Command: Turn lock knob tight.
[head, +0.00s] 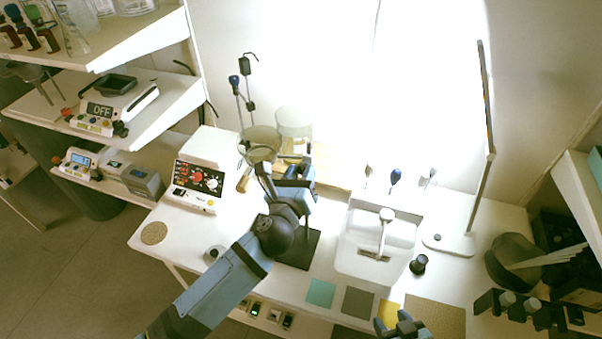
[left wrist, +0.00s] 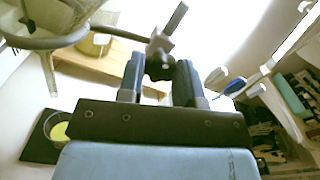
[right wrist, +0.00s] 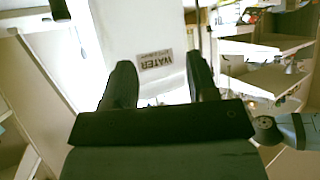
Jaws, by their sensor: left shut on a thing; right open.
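The dark lock knob (left wrist: 158,65) sits between my left gripper's two fingertips (left wrist: 160,72) in the left wrist view. The left gripper is shut on the knob. In the head view my left gripper (head: 303,175) is at the glassware stand, beside a round glass vessel (head: 262,140); the knob is hidden or too small to tell there. My right gripper (head: 405,318) is open and empty at the bottom edge of the head view. It also shows in the right wrist view (right wrist: 165,80).
A white container (right wrist: 140,35) marked WATER is beyond the right fingers. A white control box (head: 200,180) stands left of the stand. Coloured mats (head: 320,292) line the front edge.

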